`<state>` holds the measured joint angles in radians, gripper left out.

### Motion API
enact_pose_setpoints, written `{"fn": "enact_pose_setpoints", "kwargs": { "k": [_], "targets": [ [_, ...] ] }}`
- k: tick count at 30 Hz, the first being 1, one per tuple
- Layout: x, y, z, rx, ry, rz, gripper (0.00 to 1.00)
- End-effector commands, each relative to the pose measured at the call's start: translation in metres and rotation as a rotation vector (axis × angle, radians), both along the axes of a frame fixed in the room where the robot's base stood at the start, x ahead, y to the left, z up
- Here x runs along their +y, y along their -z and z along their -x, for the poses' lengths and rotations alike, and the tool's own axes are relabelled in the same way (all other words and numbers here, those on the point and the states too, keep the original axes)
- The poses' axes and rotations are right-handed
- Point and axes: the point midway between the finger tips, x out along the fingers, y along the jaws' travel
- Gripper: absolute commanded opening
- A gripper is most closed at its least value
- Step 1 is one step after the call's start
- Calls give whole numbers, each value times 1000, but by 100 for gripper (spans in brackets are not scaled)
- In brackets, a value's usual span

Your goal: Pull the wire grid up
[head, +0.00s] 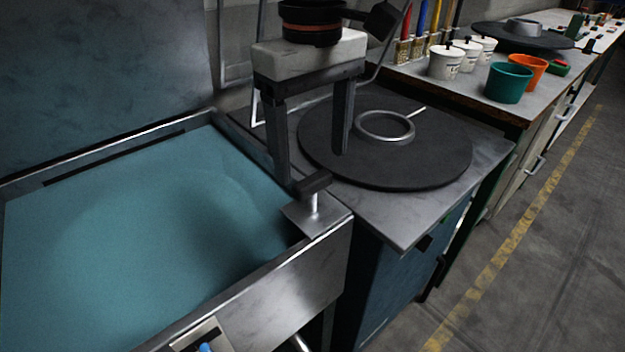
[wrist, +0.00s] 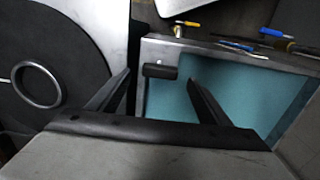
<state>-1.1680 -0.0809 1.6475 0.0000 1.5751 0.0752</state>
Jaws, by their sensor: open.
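A black T-shaped handle (head: 313,184) on a short metal post stands at the right corner of the metal tank (head: 290,285). The wire grid cannot be made out in the teal liquid (head: 150,230) that fills the tank. My gripper (head: 312,166) is open and points down above the handle, with one finger to each side of it in the picture. In the wrist view the handle (wrist: 160,71) shows between the spread fingertips of my gripper (wrist: 159,77). I cannot tell exactly how far above the handle the tips are.
A dark round plate (head: 440,150) with a metal ring (head: 385,126) lies on the bench right of the tank. Farther back are white lidded pots (head: 445,62), a green cup (head: 508,83), an orange cup (head: 532,68) and brushes. The floor at right is clear.

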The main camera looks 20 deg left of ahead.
Motion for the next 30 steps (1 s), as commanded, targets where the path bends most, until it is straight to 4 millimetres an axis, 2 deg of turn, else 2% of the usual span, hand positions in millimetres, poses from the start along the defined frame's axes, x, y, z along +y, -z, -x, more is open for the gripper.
{"fn": "enact_pose_setpoints", "kwargs": {
  "k": [3,10,15,24,26,30],
  "targets": [
    [0,21,0,1,0,2,72],
    [0,51,0,0,0,1,72],
    [0,61,0,0,0,1,72],
    [0,63,0,0,0,0,72],
    [0,63,0,0,0,0,60],
    [0,63,0,0,0,0,26]
  ]
}}
